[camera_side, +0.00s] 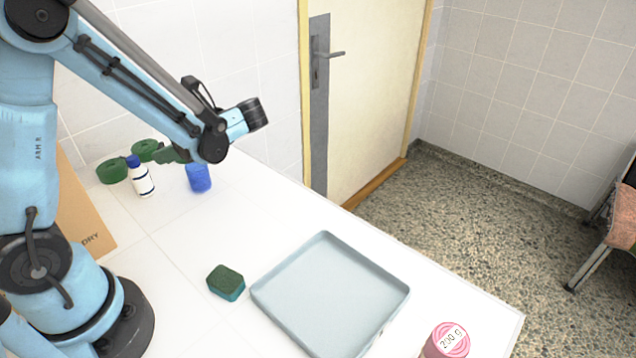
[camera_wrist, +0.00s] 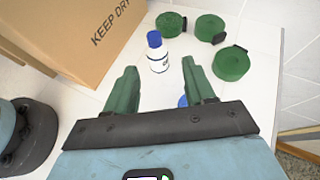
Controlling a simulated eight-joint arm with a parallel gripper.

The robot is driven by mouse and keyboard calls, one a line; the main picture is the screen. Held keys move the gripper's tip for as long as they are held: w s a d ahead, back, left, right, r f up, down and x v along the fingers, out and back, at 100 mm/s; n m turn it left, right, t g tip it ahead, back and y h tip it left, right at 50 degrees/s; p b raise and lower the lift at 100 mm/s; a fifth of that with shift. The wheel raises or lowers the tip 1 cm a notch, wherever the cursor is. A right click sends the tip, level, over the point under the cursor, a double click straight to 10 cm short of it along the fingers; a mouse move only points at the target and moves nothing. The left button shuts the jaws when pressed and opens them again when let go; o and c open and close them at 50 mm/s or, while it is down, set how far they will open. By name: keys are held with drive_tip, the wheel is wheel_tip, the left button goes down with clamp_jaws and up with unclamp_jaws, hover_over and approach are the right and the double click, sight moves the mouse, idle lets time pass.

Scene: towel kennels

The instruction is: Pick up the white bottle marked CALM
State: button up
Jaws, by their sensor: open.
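The white bottle (camera_side: 142,181) with a blue cap stands upright on the white table in the side view. It also shows in the wrist view (camera_wrist: 158,61), just beyond the fingertips and between their lines. Its label has dark print too small to read. My gripper (camera_wrist: 159,67) has two green fingers spread apart with nothing held between them. In the side view my gripper (camera_side: 172,154) is to the right of the bottle's cap, partly hidden behind my wrist.
Several green rolls (camera_wrist: 231,64) stand near the bottle. A blue object (camera_side: 199,178) stands right of it and peeks between my fingers. A cardboard box (camera_wrist: 75,35) is at left. A green sponge (camera_side: 226,283), grey tray (camera_side: 330,295) and pink roll (camera_side: 447,341) lie nearer the front.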

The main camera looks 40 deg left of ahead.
sight(137, 159)
drive_tip(key=shift+g, duration=0.5)
drive_tip(key=x, duration=1.2)
drive_tip(key=shift+s+a, duration=0.1)
drive_tip(key=shift+s, duration=0.15)
drive_tip(key=shift+c, duration=0.2)
clamp_jaws()
